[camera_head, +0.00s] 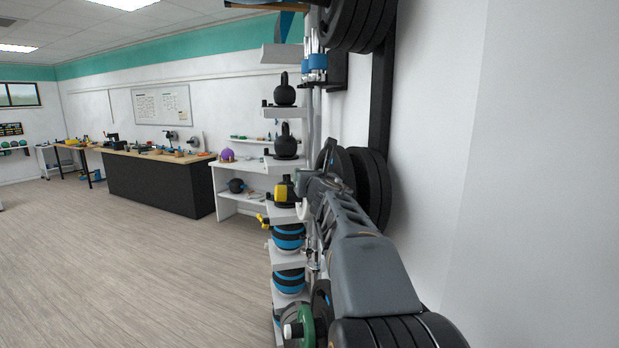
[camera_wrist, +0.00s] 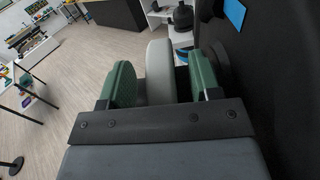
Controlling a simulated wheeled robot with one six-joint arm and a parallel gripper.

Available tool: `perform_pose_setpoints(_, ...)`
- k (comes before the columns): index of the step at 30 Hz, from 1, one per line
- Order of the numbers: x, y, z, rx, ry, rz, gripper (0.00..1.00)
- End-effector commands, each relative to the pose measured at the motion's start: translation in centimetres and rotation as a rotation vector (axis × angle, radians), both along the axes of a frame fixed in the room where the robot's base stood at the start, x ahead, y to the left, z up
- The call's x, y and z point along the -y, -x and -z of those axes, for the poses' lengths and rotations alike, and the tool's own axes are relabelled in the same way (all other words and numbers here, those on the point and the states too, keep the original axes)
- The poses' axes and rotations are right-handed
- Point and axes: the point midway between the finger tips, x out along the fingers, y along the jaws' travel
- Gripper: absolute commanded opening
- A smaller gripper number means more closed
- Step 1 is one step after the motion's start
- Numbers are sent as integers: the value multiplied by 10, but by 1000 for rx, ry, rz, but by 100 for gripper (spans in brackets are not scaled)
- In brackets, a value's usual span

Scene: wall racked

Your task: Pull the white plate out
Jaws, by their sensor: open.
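The white plate (camera_wrist: 158,72) stands on edge in the wrist view, between the two green-padded fingers of my gripper (camera_wrist: 165,78). The jaws are open, with one finger on each side of the plate. In the head view my arm reaches away along the wall rack. A small white piece (camera_head: 302,210) shows beside its far end, perhaps the plate's edge. The rest of the plate and its mount are hidden.
Black weight plates (camera_head: 369,185) hang on the wall rack close to the right of my arm. Shelves to the left hold kettlebells (camera_head: 285,142) and blue-banded balls (camera_head: 288,238). A green plate (camera_head: 304,326) sits low down. The floor (camera_head: 130,260) at left is clear.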

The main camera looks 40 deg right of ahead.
Motion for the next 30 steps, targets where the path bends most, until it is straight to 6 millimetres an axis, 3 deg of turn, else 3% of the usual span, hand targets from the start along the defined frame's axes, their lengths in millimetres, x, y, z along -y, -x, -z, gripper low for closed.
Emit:
perform_pose_setpoints(2,0,0,0,0,0,0,55)
perform_pose_setpoints(19,0,0,0,0,0,0,0)
perform_pose_setpoints(23,0,0,0,0,0,0,0)
perform_pose_setpoints(24,0,0,0,0,0,0,25)
perform_pose_setpoints(30,0,0,0,0,0,0,6)
